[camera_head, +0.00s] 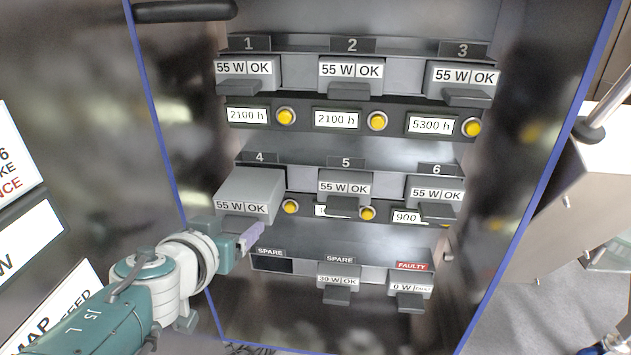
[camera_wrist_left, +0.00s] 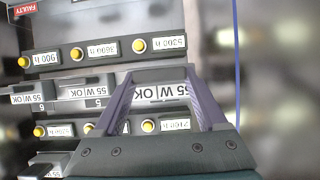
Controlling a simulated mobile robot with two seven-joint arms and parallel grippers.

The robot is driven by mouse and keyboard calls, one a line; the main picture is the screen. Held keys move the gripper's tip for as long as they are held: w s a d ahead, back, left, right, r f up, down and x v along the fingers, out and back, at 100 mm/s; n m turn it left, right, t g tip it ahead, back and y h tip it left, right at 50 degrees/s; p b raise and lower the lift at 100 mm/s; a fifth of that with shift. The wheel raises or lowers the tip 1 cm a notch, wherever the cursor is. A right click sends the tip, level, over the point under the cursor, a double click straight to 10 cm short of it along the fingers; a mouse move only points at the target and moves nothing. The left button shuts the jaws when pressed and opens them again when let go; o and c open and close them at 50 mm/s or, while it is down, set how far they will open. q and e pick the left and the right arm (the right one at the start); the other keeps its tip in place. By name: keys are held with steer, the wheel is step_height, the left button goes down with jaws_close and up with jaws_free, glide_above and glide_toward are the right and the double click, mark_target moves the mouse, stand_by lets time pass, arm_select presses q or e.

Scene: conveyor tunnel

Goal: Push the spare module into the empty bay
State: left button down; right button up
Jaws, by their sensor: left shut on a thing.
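The spare module (camera_head: 250,190), a grey box labelled 55 W OK, sits in bay 4 at the left of the middle row. It stands out further than the modules in bays 5 and 6, so it is only part of the way in. My left gripper (camera_head: 252,237) is at its front, shut on its handle. In the left wrist view my left gripper (camera_wrist_left: 158,78) has its purple fingers on either side of the dark handle, with the module's label (camera_wrist_left: 158,94) upside down between them. My right gripper is not in view.
Modules fill bays 1 to 3 above and bays 5 (camera_head: 345,185) and 6 (camera_head: 436,190) beside. Yellow buttons (camera_head: 290,207) sit below the bays. The bottom rack has a dark empty spare slot (camera_head: 271,265), a 30 W module (camera_head: 338,278) and a faulty module (camera_head: 409,285).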

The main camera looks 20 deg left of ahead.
mark_target(241, 209)
arm_select(q)
steer(key=shift+w+a+b, duration=0.2)
steer(key=shift+w, duration=0.55)
steer(key=shift+w+a+b, duration=0.15)
steer(key=shift+w+b, duration=0.05)
steer(key=shift+w, duration=0.5)
steer(key=shift+w+a+b, duration=0.2)
steer(key=shift+w+b, duration=0.15)
steer(key=shift+w, duration=0.35)
steer(key=shift+w+a+b, duration=0.15)
steer(key=shift+w+b, duration=0.2)
steer(key=shift+w, duration=0.35)
steer(key=shift+w+a+b, duration=0.15)
steer(key=shift+w+b, duration=0.3)
steer(key=shift+w, duration=0.2)
steer(key=shift+w+a+b, duration=0.15)
steer(key=shift+w+b, duration=0.25)
steer(key=shift+w, duration=0.25)
steer(key=shift+s+r, duration=0.1)
jaws_free()
